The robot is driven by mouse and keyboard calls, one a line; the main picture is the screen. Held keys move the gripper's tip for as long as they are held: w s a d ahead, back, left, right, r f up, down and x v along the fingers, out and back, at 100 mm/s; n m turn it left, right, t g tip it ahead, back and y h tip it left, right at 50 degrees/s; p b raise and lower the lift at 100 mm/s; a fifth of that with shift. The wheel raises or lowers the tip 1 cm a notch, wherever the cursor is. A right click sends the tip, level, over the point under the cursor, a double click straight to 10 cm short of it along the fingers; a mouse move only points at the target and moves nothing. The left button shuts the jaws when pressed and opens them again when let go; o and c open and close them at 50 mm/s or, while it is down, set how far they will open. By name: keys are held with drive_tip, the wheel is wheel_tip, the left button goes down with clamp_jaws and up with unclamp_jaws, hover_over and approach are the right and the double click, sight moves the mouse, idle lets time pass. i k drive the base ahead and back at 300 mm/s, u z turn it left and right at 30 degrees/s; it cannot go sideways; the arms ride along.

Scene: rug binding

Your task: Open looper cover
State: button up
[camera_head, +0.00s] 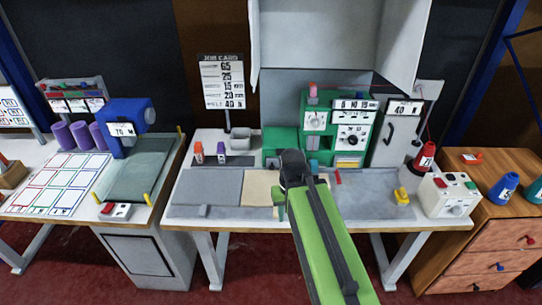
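The green binding machine (317,117) stands at the back of the middle table, with dials and a number display on its front. I cannot clearly pick out the looper cover; the machine's lower front is partly hidden behind my arm. My gripper (280,200) is in front of the machine's lower left part, over the table top. A dark wrist part and my green arm hide most of it, so I cannot see whether it is open or shut. No held object shows.
The middle table (215,184) carries an orange bottle (197,152), a purple bottle (221,152) and a yellow block (402,196). A white control box (448,195) and a red cone (425,157) stand at its right. The left front is mostly clear.

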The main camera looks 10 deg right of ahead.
sight(279, 139)
drive_tip(key=u, duration=0.15)
drive_tip(key=k, duration=0.6)
drive_tip(key=u, duration=0.45)
drive_tip(key=i, duration=1.3)
drive_tip(key=u, duration=1)
drive_tip(key=i, duration=0.75)
drive_tip(key=u, duration=0.25)
